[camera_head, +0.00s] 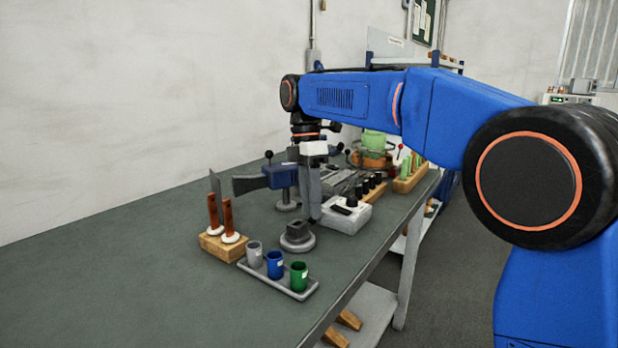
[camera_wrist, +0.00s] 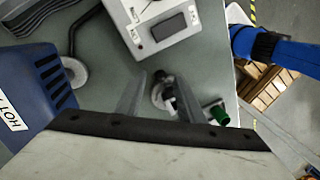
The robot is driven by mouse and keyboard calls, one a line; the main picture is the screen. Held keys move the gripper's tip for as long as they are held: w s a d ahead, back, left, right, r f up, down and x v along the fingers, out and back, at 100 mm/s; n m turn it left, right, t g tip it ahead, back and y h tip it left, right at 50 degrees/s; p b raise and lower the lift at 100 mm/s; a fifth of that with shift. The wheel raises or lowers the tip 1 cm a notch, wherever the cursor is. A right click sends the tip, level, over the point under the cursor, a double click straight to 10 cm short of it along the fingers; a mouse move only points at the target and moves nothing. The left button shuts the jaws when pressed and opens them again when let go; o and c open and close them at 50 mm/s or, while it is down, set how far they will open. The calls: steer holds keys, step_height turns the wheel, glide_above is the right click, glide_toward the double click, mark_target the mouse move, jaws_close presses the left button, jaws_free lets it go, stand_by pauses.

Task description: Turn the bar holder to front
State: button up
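The bar holder appears to be the dark block on a round grey base (camera_head: 297,241), standing on the bench behind the row of cups. My gripper (camera_head: 314,217) points down just behind and to the right of it in the head view. In the wrist view my gripper (camera_wrist: 161,82) has its two grey fingers apart, with a round-based part that looks like the holder (camera_wrist: 158,98) seen between and beyond them. Nothing is gripped. I cannot tell its exact facing or the height gap to my fingers.
A blue device marked HOT (camera_wrist: 28,95) stands close at left. A white box (camera_head: 346,216) stands right of my gripper. A tray (camera_head: 290,291) with grey, blue and green cups lies in front. A wooden block (camera_head: 222,247) with brown-handled tools is left. The bench's left front is clear.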

step_height(320, 180, up, 10)
steer(key=w, duration=0.1)
steer(key=shift+w+a, duration=0.4)
steer(key=shift+a, duration=0.05)
steer(key=shift+f, duration=0.1)
steer(key=s+d+f+m+t+y, duration=0.15)
steer(key=s+d+m, duration=0.25)
steer(key=d, duration=0.4)
steer(key=s+d+f+m+t, duration=0.1)
steer(key=s+d+f+m, duration=0.3)
steer(key=d, duration=0.4)
steer(key=s+d+f+m+t, duration=0.1)
steer(key=s+d+m, duration=0.35)
steer(key=d, duration=0.25)
steer(key=s+d+f+m+t, duration=0.1)
steer(key=s+d+f+m, duration=0.4)
steer(key=s+f, duration=0.4)
steer(key=s+d+f+m+t, duration=0.2)
steer(key=s+d+f+m, duration=0.4)
steer(key=s+f, duration=0.3)
step_height(320, 180, down, 3)
steer(key=shift+s+d+r, duration=0.1)
steer(key=shift+s+d, duration=0.1)
steer(key=shift+d, duration=0.45)
